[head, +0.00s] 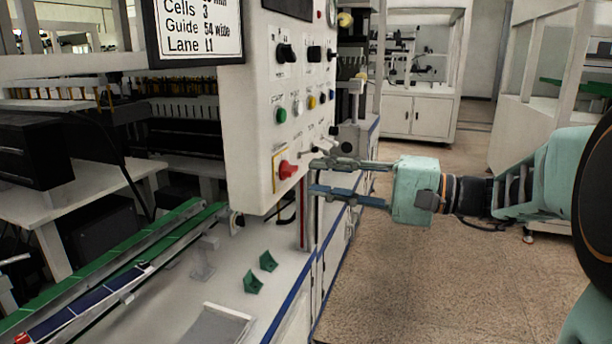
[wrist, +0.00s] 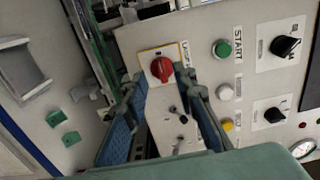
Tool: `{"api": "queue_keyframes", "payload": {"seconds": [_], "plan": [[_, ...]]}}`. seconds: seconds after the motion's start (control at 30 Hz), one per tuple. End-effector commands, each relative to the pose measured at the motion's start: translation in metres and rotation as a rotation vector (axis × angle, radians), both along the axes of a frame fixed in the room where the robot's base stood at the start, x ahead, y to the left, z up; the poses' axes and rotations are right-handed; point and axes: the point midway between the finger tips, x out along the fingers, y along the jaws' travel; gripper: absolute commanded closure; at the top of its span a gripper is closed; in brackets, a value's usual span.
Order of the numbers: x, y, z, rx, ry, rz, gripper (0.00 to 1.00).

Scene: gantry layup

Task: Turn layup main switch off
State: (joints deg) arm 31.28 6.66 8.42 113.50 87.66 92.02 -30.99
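The main switch is a red rotary knob (head: 287,169) on a yellow-and-white plate at the lower part of the white control panel (head: 262,120). In the wrist view the red knob (wrist: 162,69) sits just beyond and between my fingertips. My gripper (head: 312,176) is open, its two fingers pointing left at the panel, at about the knob's height. The fingers appear apart from the knob, with nothing between them. In the wrist view my gripper (wrist: 168,88) shows both blue-padded fingers spread. The label beside the knob is too small to read fully.
Green (head: 282,115), white and yellow buttons and black selector knobs (head: 286,53) sit above the switch on the panel. Below lies a white bench (head: 225,270) with green brackets (head: 268,262) and a green-edged conveyor. The floor to the right is open.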

Motion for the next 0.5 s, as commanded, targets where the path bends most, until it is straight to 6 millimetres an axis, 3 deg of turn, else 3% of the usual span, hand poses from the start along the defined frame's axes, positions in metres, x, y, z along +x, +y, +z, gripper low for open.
{"api": "queue_keyframes", "payload": {"seconds": [0.23,0.5], "plan": [[-0.017,-0.049,0.0,0.0,0.0,-0.003,0.75],[-0.025,-0.07,0.0,0.0,0.0,0.0,0.75]]}}
